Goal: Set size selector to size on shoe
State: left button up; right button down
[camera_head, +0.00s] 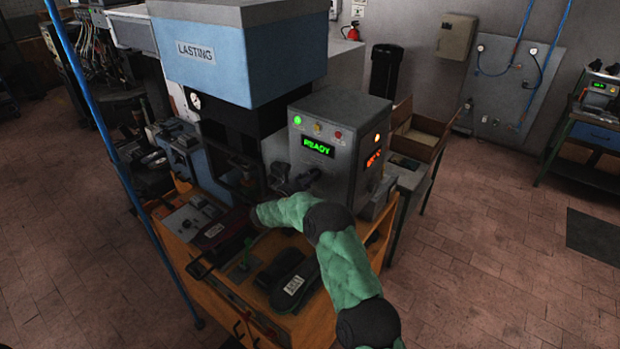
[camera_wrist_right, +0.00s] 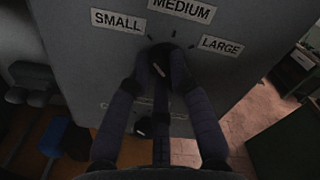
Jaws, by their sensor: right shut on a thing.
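In the right wrist view, the size selector is a dark round knob (camera_wrist_right: 160,60) on a grey panel. Labels SMALL (camera_wrist_right: 118,21), MEDIUM (camera_wrist_right: 182,9) and LARGE (camera_wrist_right: 221,46) stand around it. My right gripper (camera_wrist_right: 161,72) is shut on the knob, its fingers hiding much of it. A light mark shows on the knob, but I cannot tell which label it points at. In the head view my right gripper (camera_head: 306,180) is at the grey control box (camera_head: 345,125). A dark shoe (camera_head: 284,272) with a white label (camera_head: 294,285) lies on the bench; its text is too small to read surely.
The control box has a green READY display (camera_head: 318,147). The blue LASTING machine (camera_head: 235,65) stands left of it. The orange bench (camera_head: 318,318) carries other dark parts. An open cardboard box (camera_head: 418,137) stands behind at right.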

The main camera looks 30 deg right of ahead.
jog(key=shift+r, duration=0.15)
jog(key=c, duration=1.1)
grip_release()
jog(key=shift+w, duration=0.1)
jog(key=v, duration=1.2)
jog(key=shift+f, duration=0.25)
